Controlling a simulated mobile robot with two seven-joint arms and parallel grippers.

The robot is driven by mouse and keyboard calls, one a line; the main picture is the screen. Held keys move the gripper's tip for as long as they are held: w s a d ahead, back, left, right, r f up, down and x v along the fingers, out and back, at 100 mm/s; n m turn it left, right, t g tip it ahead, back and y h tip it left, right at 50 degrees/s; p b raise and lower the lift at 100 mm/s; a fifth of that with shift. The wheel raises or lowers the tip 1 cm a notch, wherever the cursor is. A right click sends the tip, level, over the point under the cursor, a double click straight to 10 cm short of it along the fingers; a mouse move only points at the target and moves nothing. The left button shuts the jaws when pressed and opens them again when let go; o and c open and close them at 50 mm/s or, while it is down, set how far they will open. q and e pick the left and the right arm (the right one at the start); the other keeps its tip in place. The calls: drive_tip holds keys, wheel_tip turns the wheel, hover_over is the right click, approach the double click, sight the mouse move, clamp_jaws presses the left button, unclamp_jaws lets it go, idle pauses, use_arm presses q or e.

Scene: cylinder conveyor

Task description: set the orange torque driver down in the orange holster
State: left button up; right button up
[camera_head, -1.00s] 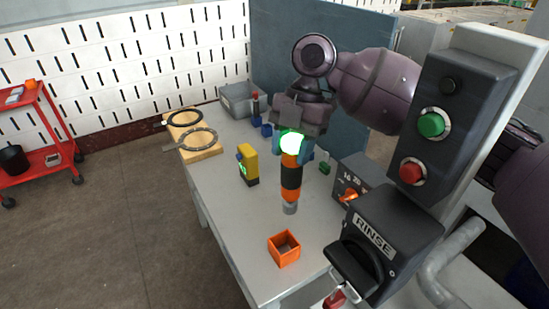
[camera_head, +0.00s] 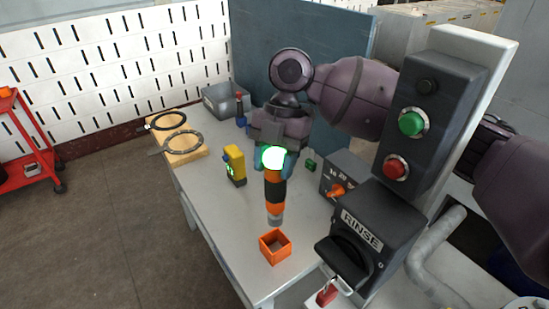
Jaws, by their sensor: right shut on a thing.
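The orange torque driver (camera_head: 274,205) has a black band, a grey tip and a bright green glowing top. My right gripper (camera_head: 275,160) is shut on its upper part and holds it upright. The orange holster (camera_head: 275,246) is an open square box on the table near its front edge. The driver's tip shows just above the holster's far rim in the picture; I cannot tell the exact height or whether it is over the opening. My left gripper is not in view.
The grey table (camera_head: 225,215) also bears a yellow device (camera_head: 235,163), a wooden board with rings (camera_head: 181,147) and a grey bin (camera_head: 222,100). A RINSE box (camera_head: 372,240) and a button panel (camera_head: 425,110) stand close on the right. A red cart (camera_head: 25,150) is at far left.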

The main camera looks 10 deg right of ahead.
drive_tip(key=shift+f+b, duration=0.75)
drive_tip(key=shift+f, duration=1.65)
drive_tip(key=shift+p, duration=0.45)
drive_tip(key=shift+p, duration=0.45)
drive_tip(key=shift+f, duration=0.1)
